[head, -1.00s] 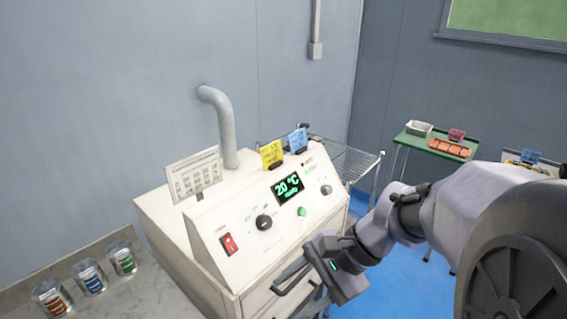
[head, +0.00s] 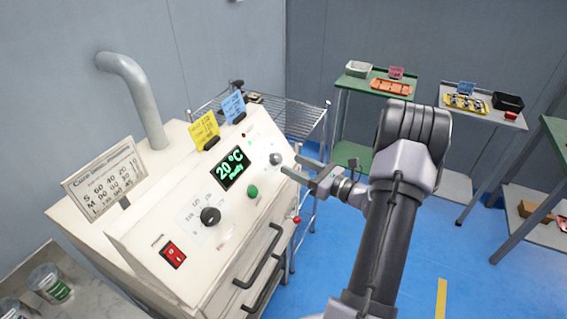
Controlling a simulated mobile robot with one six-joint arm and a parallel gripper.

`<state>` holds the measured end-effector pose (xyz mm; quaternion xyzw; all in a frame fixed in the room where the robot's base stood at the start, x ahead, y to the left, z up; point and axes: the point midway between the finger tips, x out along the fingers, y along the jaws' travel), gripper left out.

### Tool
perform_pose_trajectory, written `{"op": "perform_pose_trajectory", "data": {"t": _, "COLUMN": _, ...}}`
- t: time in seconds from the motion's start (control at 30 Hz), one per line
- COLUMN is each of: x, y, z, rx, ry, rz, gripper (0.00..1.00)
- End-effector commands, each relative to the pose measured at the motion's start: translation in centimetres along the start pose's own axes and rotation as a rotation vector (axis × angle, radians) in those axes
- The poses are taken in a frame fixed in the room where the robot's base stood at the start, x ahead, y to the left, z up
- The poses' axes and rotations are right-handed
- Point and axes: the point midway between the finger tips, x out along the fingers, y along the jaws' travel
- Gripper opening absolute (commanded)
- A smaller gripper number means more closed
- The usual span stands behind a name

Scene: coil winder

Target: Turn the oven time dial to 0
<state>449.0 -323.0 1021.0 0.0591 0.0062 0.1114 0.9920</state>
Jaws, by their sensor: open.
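The cream oven's sloped panel (head: 150,240) carries two dials. A grey knob (head: 276,159) sits at the panel's right end, beyond the display. A larger black knob (head: 210,215) with printed marks around it sits further left. Their labels are too small to read surely, so I cannot tell which is the time dial. My gripper (head: 297,166) is open and empty, just right of the grey knob, its fingers pointing toward it. The fingertips look close to the knob but not around it; contact cannot be told.
The display (head: 232,168) shows 20 °C. A green button (head: 253,191) and red switch (head: 173,254) are on the panel. Yellow (head: 206,130) and blue (head: 233,106) cards and a printed chart (head: 105,178) stand on top. Oven handles (head: 262,258) project in front. A wire rack (head: 290,115) stands behind.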

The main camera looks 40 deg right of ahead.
Motion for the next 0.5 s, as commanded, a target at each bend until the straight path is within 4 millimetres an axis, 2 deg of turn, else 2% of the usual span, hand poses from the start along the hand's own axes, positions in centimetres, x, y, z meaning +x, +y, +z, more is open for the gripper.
{"op": "perform_pose_trajectory", "data": {"t": 0.1, "x": 2.4, "y": 0.1, "z": -0.1, "rx": -0.001, "ry": 0.000, "rz": 0.003, "gripper": 0.55}}
{"op": "perform_pose_trajectory", "data": {"t": 0.2, "x": 3.6, "y": 0.1, "z": -0.1, "rx": -0.002, "ry": 0.001, "rz": 0.002, "gripper": 0.55}}
{"op": "perform_pose_trajectory", "data": {"t": 0.5, "x": 4.4, "y": 0.1, "z": 0.0, "rx": 0.000, "ry": 0.001, "rz": 0.001, "gripper": 0.55}}
